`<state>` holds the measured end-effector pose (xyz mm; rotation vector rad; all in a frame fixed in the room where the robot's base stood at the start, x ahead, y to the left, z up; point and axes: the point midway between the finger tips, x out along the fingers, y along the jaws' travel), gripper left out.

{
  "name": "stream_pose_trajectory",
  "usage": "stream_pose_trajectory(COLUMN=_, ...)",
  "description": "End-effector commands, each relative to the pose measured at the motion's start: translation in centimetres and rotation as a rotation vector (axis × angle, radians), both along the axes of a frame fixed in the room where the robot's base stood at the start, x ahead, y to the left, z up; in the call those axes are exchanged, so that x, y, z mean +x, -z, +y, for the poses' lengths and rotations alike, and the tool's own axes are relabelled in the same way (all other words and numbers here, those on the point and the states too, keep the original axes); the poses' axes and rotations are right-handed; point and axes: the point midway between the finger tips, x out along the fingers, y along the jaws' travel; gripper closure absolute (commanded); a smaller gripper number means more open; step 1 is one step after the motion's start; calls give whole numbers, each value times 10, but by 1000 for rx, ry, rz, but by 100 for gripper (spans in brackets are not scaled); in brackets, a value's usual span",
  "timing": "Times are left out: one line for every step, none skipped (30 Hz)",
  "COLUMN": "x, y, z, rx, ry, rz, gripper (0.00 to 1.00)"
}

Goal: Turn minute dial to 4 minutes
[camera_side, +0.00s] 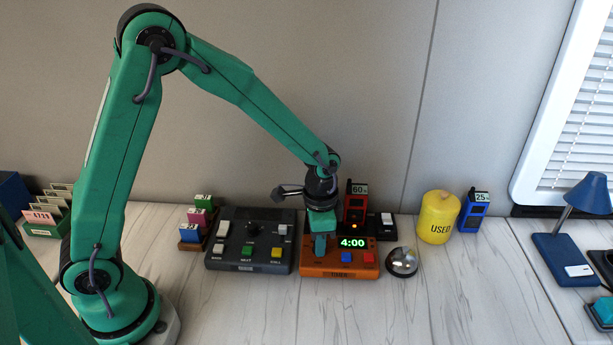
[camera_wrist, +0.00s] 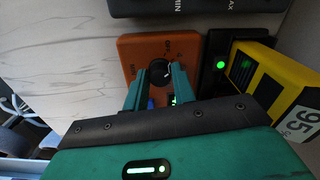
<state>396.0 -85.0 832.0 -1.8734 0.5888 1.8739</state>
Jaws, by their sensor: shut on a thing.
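The orange timer box (camera_side: 340,273) sits on the table in the side view, its display (camera_side: 353,243) reading 4:00 in green. It has a blue button (camera_side: 346,257) and a red button (camera_side: 369,257) on top. My gripper (camera_side: 320,245) reaches down over the left part of the timer and hides the dial there. In the wrist view the black minute dial (camera_wrist: 160,73) shows on the orange timer top (camera_wrist: 135,45). My gripper (camera_wrist: 158,85) has one finger on each side of the dial and is shut on it. The display is mostly hidden there.
A dark control panel (camera_side: 250,265) with coloured buttons stands close left of the timer. A glass dome (camera_side: 402,262) sits right of it, and a yellow USED container (camera_side: 437,217) and a blue device (camera_side: 473,212) stand behind. The table front is clear.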

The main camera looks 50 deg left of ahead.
Motion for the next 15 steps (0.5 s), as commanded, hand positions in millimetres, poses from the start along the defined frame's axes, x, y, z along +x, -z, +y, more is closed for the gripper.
stream_pose_trajectory(x=0, y=0, z=0, rx=0, ry=3, rz=0, gripper=97)
stream_pose_trajectory(x=0, y=0, z=0, rx=0, ry=4, rz=0, gripper=97)
stream_pose_trajectory(x=0, y=-1, z=0, rx=-1, ry=4, rz=-1, gripper=97)
stream_pose_trajectory(x=0, y=-1, z=0, rx=-1, ry=3, rz=-1, gripper=97)
stream_pose_trajectory(x=0, y=-1, z=0, rx=-1, ry=3, rz=-1, gripper=97)
stream_pose_trajectory(x=0, y=-1, z=0, rx=-1, ry=3, rz=-1, gripper=97)
stream_pose_trajectory(x=0, y=-1, z=0, rx=-1, ry=3, rz=-1, gripper=97)
stream_pose_trajectory(x=0, y=-1, z=0, rx=-1, ry=3, rz=-1, gripper=72)
stream_pose_trajectory(x=0, y=-1, z=0, rx=-1, ry=3, rz=-1, gripper=64)
stream_pose_trajectory(x=0, y=-1, z=0, rx=-1, ry=3, rz=-1, gripper=58)
stream_pose_trajectory(x=0, y=-1, z=0, rx=-1, ry=3, rz=-1, gripper=53)
stream_pose_trajectory(x=0, y=-1, z=0, rx=-1, ry=2, rz=-1, gripper=53)
stream_pose_trajectory(x=0, y=0, z=0, rx=-1, ry=2, rz=-1, gripper=53)
stream_pose_trajectory(x=0, y=0, z=0, rx=-1, ry=2, rz=-1, gripper=53)
stream_pose_trajectory(x=0, y=0, z=0, rx=0, ry=2, rz=0, gripper=53)
